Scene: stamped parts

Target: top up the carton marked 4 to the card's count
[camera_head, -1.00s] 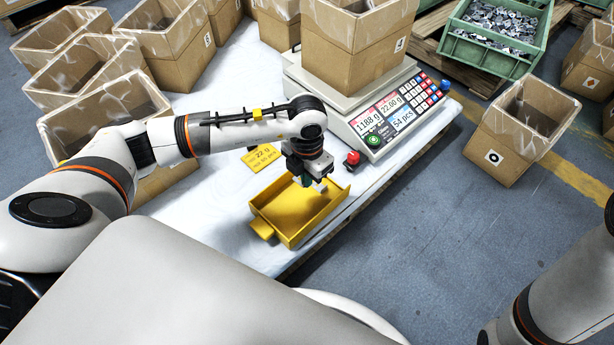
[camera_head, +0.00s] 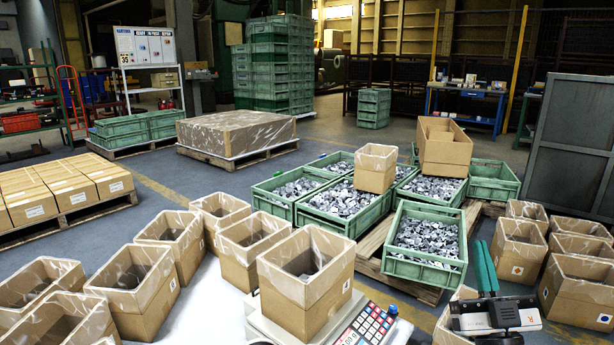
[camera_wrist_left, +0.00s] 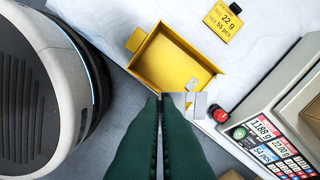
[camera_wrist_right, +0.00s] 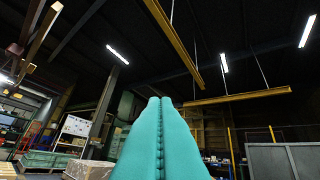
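A carton (camera_head: 303,285) stands on the scale (camera_head: 372,322); its side label is too small to read now. In the left wrist view the scale display (camera_wrist_left: 265,140) reads 1188 g and 54 pcs. A yellow card (camera_wrist_left: 224,19) reads 22 g and 55 pcs.
Open cartons (camera_head: 133,286) crowd the left of the scale, others (camera_head: 517,248) stand at the right. Green crates (camera_head: 428,240) of stamped parts sit on pallets behind. A red button (camera_wrist_left: 220,115) is between tray and scale.

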